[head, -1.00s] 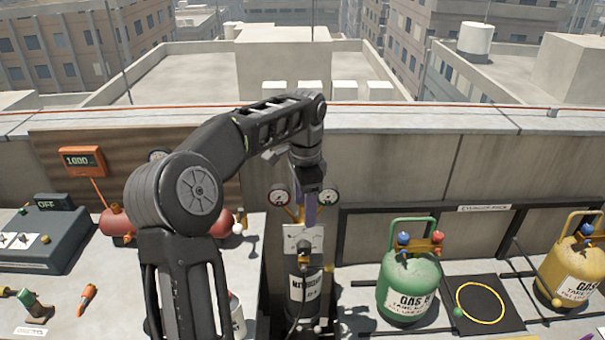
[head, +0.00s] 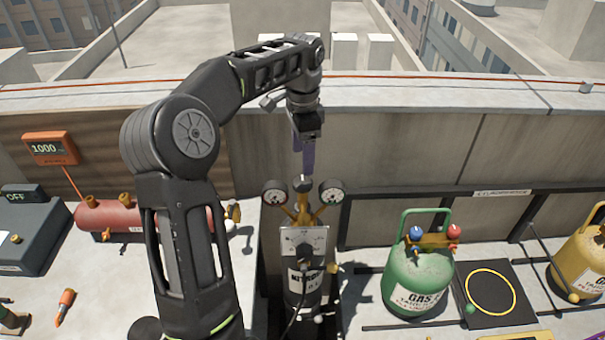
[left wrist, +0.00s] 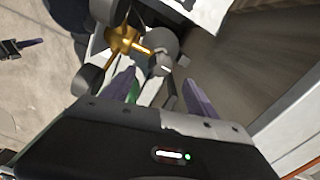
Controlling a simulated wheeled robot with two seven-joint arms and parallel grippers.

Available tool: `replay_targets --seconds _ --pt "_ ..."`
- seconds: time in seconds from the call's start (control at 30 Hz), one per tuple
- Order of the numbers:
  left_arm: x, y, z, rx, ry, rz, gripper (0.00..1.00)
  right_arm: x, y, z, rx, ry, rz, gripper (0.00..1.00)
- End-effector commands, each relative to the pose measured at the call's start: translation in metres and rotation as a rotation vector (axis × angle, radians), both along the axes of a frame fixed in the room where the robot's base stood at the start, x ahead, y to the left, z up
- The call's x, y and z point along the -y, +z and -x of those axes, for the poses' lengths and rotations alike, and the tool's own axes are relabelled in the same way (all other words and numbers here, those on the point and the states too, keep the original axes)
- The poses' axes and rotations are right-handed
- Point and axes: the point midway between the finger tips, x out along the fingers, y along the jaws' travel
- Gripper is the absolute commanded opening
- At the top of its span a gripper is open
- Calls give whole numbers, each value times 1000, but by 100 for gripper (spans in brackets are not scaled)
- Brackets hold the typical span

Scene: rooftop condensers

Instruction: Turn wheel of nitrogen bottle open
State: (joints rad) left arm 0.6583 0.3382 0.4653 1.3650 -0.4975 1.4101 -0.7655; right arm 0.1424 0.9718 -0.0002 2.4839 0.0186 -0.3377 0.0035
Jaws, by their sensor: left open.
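The nitrogen bottle (head: 304,283) stands upright, dark with a pale label, below two round gauges and brass fittings (head: 302,210). A small dark piece at its top (head: 303,185), possibly the wheel, is partly hidden by my left gripper (head: 308,170). That gripper points down just above it. In the left wrist view its purple fingers (left wrist: 160,92) are apart with nothing held between them. A round grey part (left wrist: 163,50), perhaps the wheel, lies ahead of them beside a brass fitting (left wrist: 125,40). Contact cannot be told.
A green gas bottle (head: 415,280) and a yellow one (head: 582,262) stand on the right, with a black mat with a yellow ring (head: 490,318) between them. A red tank (head: 112,214) and an orange display (head: 50,149) are on the left. A parapet wall (head: 410,160) runs behind.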

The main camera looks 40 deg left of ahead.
Motion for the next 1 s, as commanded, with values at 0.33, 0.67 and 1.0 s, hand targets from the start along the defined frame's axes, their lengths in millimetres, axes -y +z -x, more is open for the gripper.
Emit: replay_targets --seconds 0.33,0.67,1.0 --pt "0 -28 1 -4 1 2 67 -1 -6 0 3 0 -2 0" --pt "0 -71 1 -3 1 1 67 1 7 0 -2 1 1 0" --pt "0 -78 0 0 0 0 67 1 6 0 -3 0 2 0"
